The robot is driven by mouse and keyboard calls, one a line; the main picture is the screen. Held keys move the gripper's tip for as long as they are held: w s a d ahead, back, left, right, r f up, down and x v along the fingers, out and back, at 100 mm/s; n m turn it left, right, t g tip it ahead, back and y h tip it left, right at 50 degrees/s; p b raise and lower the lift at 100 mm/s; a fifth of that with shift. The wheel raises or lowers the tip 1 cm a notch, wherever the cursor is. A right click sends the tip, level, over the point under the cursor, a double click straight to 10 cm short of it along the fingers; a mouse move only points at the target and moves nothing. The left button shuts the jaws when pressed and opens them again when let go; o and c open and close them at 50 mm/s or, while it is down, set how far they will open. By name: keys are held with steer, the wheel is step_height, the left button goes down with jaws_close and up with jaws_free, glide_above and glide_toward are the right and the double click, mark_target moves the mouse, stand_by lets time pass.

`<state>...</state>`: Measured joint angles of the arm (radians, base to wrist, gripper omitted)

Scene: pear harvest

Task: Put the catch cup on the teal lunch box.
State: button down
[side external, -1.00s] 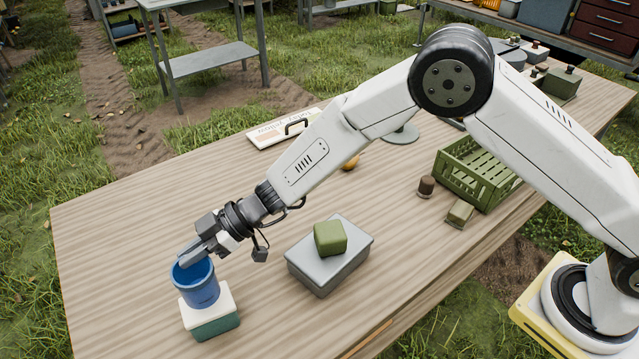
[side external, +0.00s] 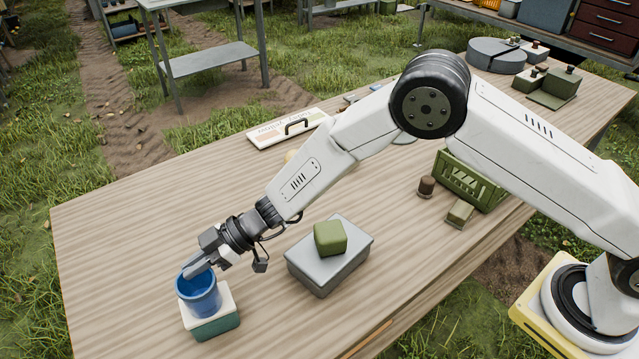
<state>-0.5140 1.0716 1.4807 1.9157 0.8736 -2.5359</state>
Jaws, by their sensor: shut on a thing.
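The blue catch cup (side external: 203,300) is upright at the front left of the table, over the white lid of the teal lunch box (side external: 216,327). Its base appears to be on or just above the lid; I cannot tell whether it touches. My gripper (side external: 197,270) reaches down to the cup's rim from above and is shut on it. The gripper hides part of the rim. The lunch box sits flat on the wooden table.
A grey box (side external: 329,266) with a green block (side external: 330,238) on it stands right of the lunch box. A green crate (side external: 466,180), a brown-topped weight (side external: 426,187) and a small green block (side external: 460,213) lie farther right. The table (side external: 130,225) is clear behind the cup.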

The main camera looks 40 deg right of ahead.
steer(key=c, duration=0.7)
jaws_free()
steer(key=shift+r, duration=0.1)
steer(key=shift+d+r, duration=0.25)
steer(key=shift+d, duration=0.2)
steer(key=v, duration=1.1)
steer(key=shift+s+d, duration=0.1)
steer(key=shift+s, duration=0.05)
